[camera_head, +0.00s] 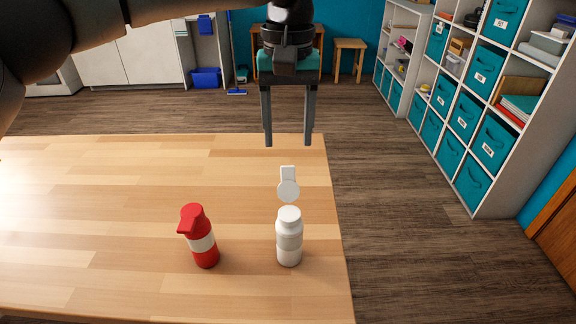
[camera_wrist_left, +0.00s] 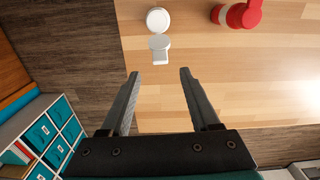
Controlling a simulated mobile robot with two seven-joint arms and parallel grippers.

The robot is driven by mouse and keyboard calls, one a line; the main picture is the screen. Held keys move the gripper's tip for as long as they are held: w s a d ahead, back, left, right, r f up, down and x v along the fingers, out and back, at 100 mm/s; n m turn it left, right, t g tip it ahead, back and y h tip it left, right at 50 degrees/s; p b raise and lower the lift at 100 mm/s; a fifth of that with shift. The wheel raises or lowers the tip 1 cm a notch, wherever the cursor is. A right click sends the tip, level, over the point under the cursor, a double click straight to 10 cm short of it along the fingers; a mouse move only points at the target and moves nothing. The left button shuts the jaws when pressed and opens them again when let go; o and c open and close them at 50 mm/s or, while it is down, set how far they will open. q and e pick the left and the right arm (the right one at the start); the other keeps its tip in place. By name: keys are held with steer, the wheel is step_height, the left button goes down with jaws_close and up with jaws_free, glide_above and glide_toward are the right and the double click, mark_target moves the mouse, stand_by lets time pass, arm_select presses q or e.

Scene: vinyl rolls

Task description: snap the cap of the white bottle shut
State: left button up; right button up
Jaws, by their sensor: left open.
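The white bottle (camera_head: 289,243) stands upright near the table's right edge, with a pale band around it. Its white cap (camera_head: 288,187) is flipped open and sticks out from the bottle's top on the far side. In the left wrist view the bottle (camera_wrist_left: 158,20) is seen from above, and the open cap (camera_wrist_left: 160,48) points toward my fingers. My left gripper (camera_head: 288,143) is open and empty, pointing down beyond the cap and apart from it. Its two fingers also show in the wrist view (camera_wrist_left: 160,75). My right gripper is not in view.
A red bottle (camera_head: 204,250) with a white band and red top stands left of the white bottle. The wooden table (camera_head: 110,200) is otherwise clear. Its right edge is close to the white bottle. Shelves with teal bins (camera_head: 465,115) stand away at the right.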

arm_select(q)
steer(key=b, duration=0.1)
glide_above(289, 184)
steer(key=w, duration=0.2)
step_height(289, 184, down, 4)
steer(key=shift+s+a+f, duration=0.1)
steer(key=shift+a+f, duration=0.05)
steer(key=shift+f, duration=0.05)
steer(key=shift+f+b, duration=0.3)
steer(key=shift+f, duration=0.5)
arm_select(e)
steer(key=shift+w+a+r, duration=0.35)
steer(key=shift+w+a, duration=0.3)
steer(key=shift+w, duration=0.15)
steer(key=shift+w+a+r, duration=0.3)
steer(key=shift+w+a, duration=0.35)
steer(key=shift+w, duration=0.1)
arm_select(q)
jaws_close()
